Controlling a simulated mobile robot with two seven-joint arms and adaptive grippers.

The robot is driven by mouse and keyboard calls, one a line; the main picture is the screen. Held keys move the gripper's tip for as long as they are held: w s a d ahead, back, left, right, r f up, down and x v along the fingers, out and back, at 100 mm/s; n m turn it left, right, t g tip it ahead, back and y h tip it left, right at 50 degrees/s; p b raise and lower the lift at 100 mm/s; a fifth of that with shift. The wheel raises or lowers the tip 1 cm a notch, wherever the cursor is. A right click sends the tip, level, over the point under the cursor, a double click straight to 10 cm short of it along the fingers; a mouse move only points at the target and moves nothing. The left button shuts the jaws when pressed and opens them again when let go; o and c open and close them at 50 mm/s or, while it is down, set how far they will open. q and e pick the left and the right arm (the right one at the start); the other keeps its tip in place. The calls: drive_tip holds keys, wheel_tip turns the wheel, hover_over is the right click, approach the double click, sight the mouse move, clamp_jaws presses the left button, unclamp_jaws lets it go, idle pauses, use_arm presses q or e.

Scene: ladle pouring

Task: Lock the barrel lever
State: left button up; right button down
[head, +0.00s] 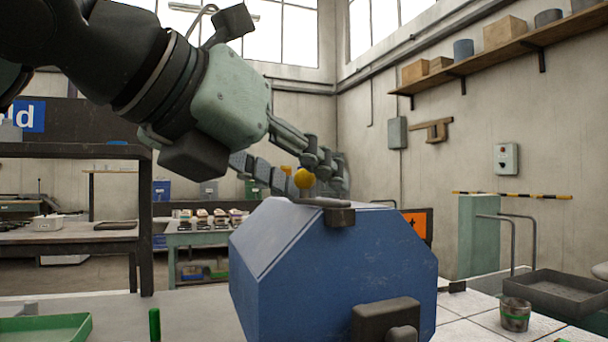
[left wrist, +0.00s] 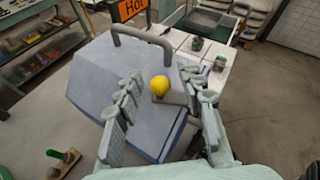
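The blue barrel (head: 330,265) is a faceted body in the lower middle of the head view, and it also shows in the left wrist view (left wrist: 95,75). Its lever has a yellow ball knob (head: 303,179) above a flat grey piece (head: 320,202) on the barrel's top. My left gripper (head: 318,172) reaches down from the upper left to the knob. In the left wrist view its fingers are spread, with the yellow knob (left wrist: 160,86) in the gap and space on both sides. Part of the lever is hidden. My right gripper is not in view.
A grey bar handle (left wrist: 142,38) rises from the barrel's far side. A metal cup (head: 515,314) and a dark tray (head: 560,294) stand to the right. A green tray (head: 45,329) lies at lower left. An orange sign (head: 418,224) stands behind the barrel.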

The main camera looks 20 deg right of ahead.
use_arm(q)
drive_tip(key=shift+c, duration=0.6)
clamp_jaws()
drive_tip(key=shift+f, duration=0.1)
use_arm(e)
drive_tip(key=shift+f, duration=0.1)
use_arm(q)
drive_tip(key=shift+w+d+m+g+h+b, duration=0.15)
drive_tip(key=shift+m+g+h+b, duration=0.1)
drive_tip(key=shift+m+g, duration=0.2)
drive_tip(key=shift+w+d+m+g+h+b, duration=0.15)
drive_tip(key=shift+m+g+h+b, duration=0.1)
drive_tip(key=shift+m+g, duration=0.2)
drive_tip(key=shift+d+m+g, duration=0.2)
drive_tip(key=shift+m+g, duration=0.3)
drive_tip(key=shift+g, duration=0.1)
drive_tip(key=shift+d+m+g+h+p, duration=0.2)
drive_tip(key=shift+m+g+h+p, duration=0.15)
drive_tip(key=shift+m+g, duration=0.2)
drive_tip(key=shift+s+d+m+g, duration=0.1)
drive_tip(key=shift+d+m+g, duration=0.15)
drive_tip(key=shift+m+g, duration=0.4)
